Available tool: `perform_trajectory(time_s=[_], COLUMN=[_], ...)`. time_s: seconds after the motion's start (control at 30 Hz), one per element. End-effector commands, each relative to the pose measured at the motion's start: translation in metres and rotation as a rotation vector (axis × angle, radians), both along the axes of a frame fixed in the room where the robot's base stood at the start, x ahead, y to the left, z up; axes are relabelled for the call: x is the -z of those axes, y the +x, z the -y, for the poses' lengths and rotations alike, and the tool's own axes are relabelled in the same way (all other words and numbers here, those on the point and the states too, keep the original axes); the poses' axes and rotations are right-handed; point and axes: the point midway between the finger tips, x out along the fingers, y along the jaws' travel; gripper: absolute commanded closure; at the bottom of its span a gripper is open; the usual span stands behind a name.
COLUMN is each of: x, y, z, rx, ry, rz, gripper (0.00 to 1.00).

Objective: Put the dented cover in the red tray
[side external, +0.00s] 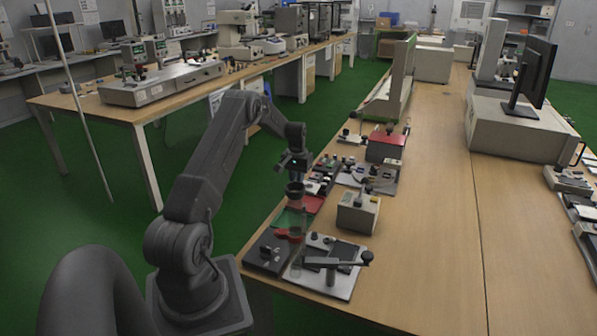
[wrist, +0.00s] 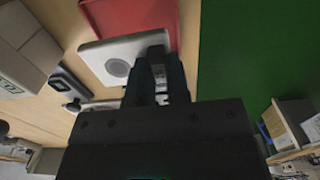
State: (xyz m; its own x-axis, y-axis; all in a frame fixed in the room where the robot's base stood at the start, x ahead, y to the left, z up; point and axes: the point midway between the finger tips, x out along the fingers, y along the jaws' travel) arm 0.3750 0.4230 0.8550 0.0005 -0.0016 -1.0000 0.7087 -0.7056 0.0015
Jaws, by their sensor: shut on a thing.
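In the wrist view, a pale square cover (wrist: 100,62) with a round grey patch lies between the jaws of my gripper (wrist: 157,72) at one edge. My gripper is shut on it. The fingers hide part of that edge, and I cannot make out a dent. The red tray (wrist: 125,12) is at the top of the wrist view, just beyond the cover. In the side view, my gripper (side external: 294,172) points down near the left edge of the bench. There the tray shows as a red patch (side external: 312,203), partly hidden; the cover is not clear.
A dark ringed cup on a clear column (side external: 295,188) stands close below my gripper in the side view. A beige box (side external: 358,212), a plate with a dark lever (side external: 345,281) and a red box (side external: 385,146) are nearby. The bench's right side has clear wood.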

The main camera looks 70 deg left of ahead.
Motion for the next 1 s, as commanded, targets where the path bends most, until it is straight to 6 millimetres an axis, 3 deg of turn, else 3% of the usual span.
perform_trajectory(time_s=[0.7, 1.0], x=[0.043, 0.047], y=[0.000, 0.000], z=[0.000, 0.000], rx=[0.002, 0.002], ry=[0.001, 0.001], rz=[0.001, 0.001], gripper=[1.00, 1.00])
